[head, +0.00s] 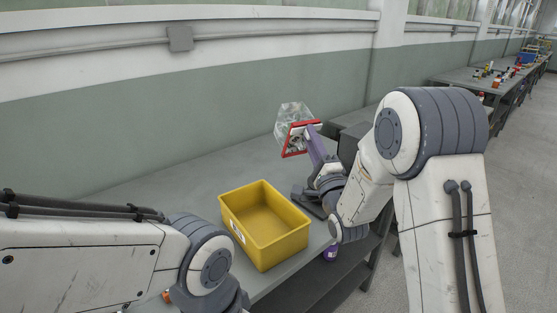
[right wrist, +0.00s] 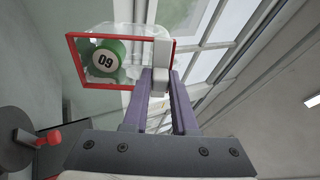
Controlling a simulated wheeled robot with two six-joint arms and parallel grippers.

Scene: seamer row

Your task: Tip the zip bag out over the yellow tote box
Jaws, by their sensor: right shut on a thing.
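The zip bag (head: 293,115) is clear with a red rim, and is held up above the bench behind the yellow tote box. My right gripper (head: 316,138) is shut on the bag at its red edge. In the right wrist view the bag (right wrist: 130,30) shows a green ball with a number on it, seen within the red rim. The yellow tote box (head: 285,249) stands upright on the bench, and its visible inside looks empty. The bag is apart from the tote. My left arm shows at lower left, but its gripper fingers are out of view.
The grey bench (head: 165,190) is bare to the left of the tote, with a wall behind it. A dark machine (head: 349,137) stands behind my right arm. A purple object (head: 330,253) shows below the bench edge. Another bench (head: 455,75) with several small items stands far right.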

